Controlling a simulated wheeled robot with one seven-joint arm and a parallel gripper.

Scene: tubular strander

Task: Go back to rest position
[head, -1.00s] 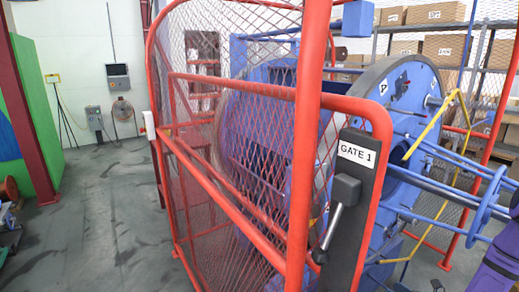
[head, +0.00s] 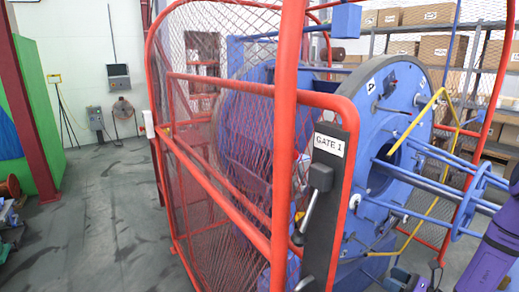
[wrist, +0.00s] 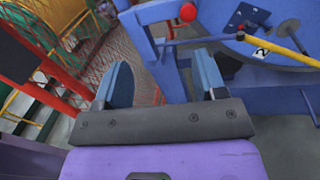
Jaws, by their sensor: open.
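My gripper (wrist: 163,83) shows in the wrist view with its two blue fingers spread apart and nothing between them. It is open. In the head view only part of my purple arm shows at the lower right edge; the fingertips cannot be made out there. The red mesh gate (head: 282,180) stands in the middle of the head view, with a dark plate labelled GATE 1 (head: 328,144) and a lever handle (head: 308,210). The blue strander wheel (head: 395,92) is behind and right of the gate. The wrist view shows blue machine parts (wrist: 270,80) beyond the fingers.
Shelves with cardboard boxes (head: 435,48) stand behind the machine. A yellow bar (head: 428,112) and blue rods (head: 440,178) lie at the right near my arm. Grey floor (head: 105,215) is open at the left, beside a red column (head: 28,120).

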